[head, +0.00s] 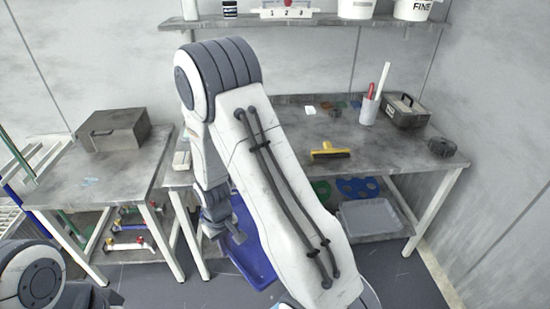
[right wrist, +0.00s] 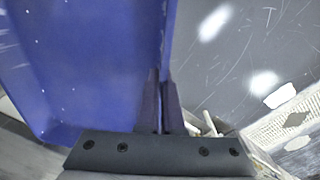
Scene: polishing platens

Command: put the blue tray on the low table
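The blue tray (head: 252,243) hangs tilted above the floor in front of the benches, partly hidden behind my right arm. My right gripper (head: 220,228) is at its left edge. In the right wrist view the tray (right wrist: 85,65) fills the left half, and the fingers (right wrist: 161,100) are close together on its rim, shut on it. A grey table (head: 95,188) stands at the left, with a dark box on it. A longer bench (head: 405,150) stands at the right; I cannot tell for certain which is lower. My left gripper is out of view.
The dark box (head: 114,130) takes up the back of the left table; its front is mostly clear. The bench holds a yellow brush (head: 331,152), a cup (head: 369,110) and a toolbox (head: 405,111). A grey bin (head: 370,219) is under the bench. Valved pipes (head: 130,245) are under the left table.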

